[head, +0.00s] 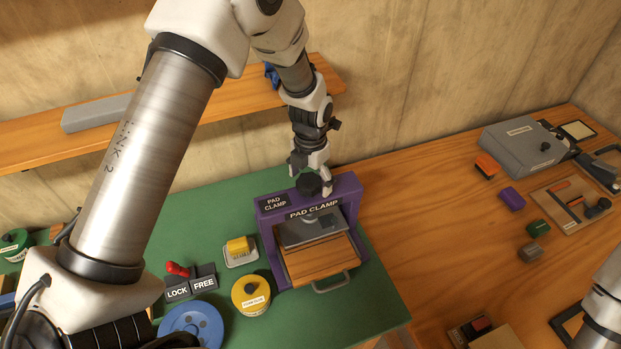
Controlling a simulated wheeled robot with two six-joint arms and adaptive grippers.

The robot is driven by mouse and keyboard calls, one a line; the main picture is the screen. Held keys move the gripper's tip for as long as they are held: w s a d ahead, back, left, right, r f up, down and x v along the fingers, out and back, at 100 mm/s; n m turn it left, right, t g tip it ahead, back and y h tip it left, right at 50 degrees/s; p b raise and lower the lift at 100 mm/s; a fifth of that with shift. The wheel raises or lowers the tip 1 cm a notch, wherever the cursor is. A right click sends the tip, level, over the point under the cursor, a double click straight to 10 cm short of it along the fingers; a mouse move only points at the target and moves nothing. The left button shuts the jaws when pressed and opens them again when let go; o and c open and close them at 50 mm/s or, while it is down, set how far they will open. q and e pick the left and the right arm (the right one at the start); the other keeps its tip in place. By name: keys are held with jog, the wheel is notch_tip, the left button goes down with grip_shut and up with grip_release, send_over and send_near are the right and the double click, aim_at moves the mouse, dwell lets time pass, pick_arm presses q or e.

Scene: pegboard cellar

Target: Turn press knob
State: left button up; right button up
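The purple press labelled "PAD CLAMP" (352,190) stands on the green mat. Its black knob (308,184) sits on top of the frame. Under the frame are a grey pressure plate (296,234) and a wooden pad drawer (318,262) with a metal handle. My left gripper (311,172) is above and at the back of the knob, pointing down. Its fingers are spread, one on the left and one on the right of the knob. I cannot tell whether either touches it. My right arm shows at the lower right edge, with its gripper out of view.
A LOCK/FREE block (190,288) with a red lever, a yellow round tin (250,295), a small dish with a yellow block (240,252) and a blue disc (190,325) lie left of the press. A wooden shelf (240,95) runs behind.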

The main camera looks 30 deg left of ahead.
aim_at(311, 179)
pick_arm(q)
jog(key=shift+r, duration=0.1)
notch_tip(311, 179, up, 12)
dwell(0.4)
jog(key=shift+w, duration=0.1)
